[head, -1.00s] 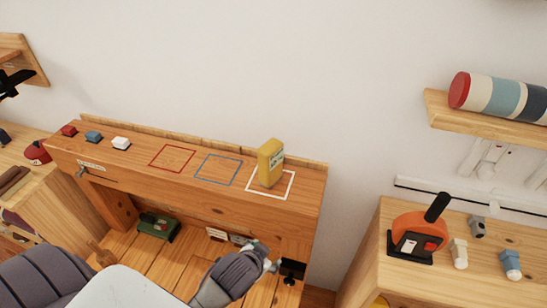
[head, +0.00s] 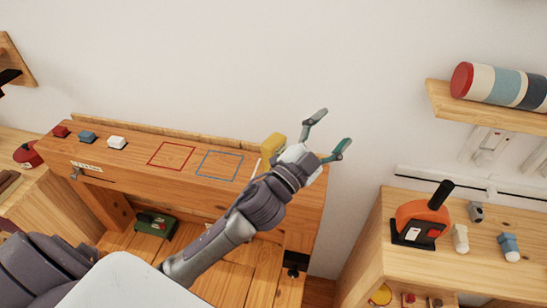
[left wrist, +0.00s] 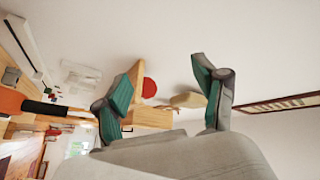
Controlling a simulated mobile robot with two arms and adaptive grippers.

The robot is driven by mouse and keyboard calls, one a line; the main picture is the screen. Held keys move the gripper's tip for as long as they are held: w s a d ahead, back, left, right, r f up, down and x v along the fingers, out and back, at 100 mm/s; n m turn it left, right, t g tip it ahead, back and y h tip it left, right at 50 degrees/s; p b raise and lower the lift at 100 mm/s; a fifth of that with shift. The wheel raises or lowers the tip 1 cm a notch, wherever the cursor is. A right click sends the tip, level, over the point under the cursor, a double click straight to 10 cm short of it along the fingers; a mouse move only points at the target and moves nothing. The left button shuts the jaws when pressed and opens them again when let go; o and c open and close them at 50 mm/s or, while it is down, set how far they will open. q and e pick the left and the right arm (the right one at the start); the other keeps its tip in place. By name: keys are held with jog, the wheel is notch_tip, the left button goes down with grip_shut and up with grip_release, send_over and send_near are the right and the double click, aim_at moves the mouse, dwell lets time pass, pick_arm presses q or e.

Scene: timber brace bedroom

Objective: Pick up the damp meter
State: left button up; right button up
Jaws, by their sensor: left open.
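The damp meter is the yellow block (head: 272,146) standing on the wooden shelf top (head: 130,162) at its right end, in the white outlined square (head: 257,168). My left arm now covers most of it, and only its upper left part shows in the head view. My left gripper (head: 327,133) is open and empty, its fingers spread, up and to the right of the yellow block. In the left wrist view the open left gripper (left wrist: 165,92) faces the wall and the right-hand furniture. I cannot make out the yellow block there. My right gripper is not in view.
Red and blue outlined squares (head: 219,165) lie empty left of the block. Small red, blue and white blocks (head: 117,143) sit at the left end. An orange device (head: 422,222) stands on the right cabinet, below a wall shelf (head: 480,121) with a striped roll (head: 500,86).

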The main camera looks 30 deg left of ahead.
pick_arm(q)
jog(key=s+d+r+m+g+h, duration=0.2)
jog(key=d+r+m+g+h, duration=0.2)
jog(key=d+m+g+h, duration=0.45)
jog(key=s+d+r+m+g+h, duration=0.2)
jog(key=d+r+m+g+h, duration=0.3)
jog(key=m, duration=0.7)
jog(key=m+g+y, duration=0.5)
jog(key=y, duration=1.5)
send_near(273, 141)
jog(key=shift+w+a+f+h, duration=0.2)
jog(key=shift+a+f+h, duration=0.05)
jog(key=shift+f, duration=0.1)
jog(key=f, duration=0.2)
jog(key=f+p, duration=0.1)
jog(key=f, duration=0.2)
jog(key=w+f+p, duration=0.1)
jog(key=f, duration=0.1)
jog(key=shift+f, duration=0.4)
jog(key=shift+w+d+f+p, duration=0.1)
jog(key=shift+f+p, duration=0.3)
jog(key=shift+p, duration=0.2)
jog(key=f, duration=0.1)
jog(key=f+p, duration=0.2)
jog(key=shift+w+f, duration=0.45)
jog(key=shift+f, duration=0.4)
jog(key=c, duration=1.3)
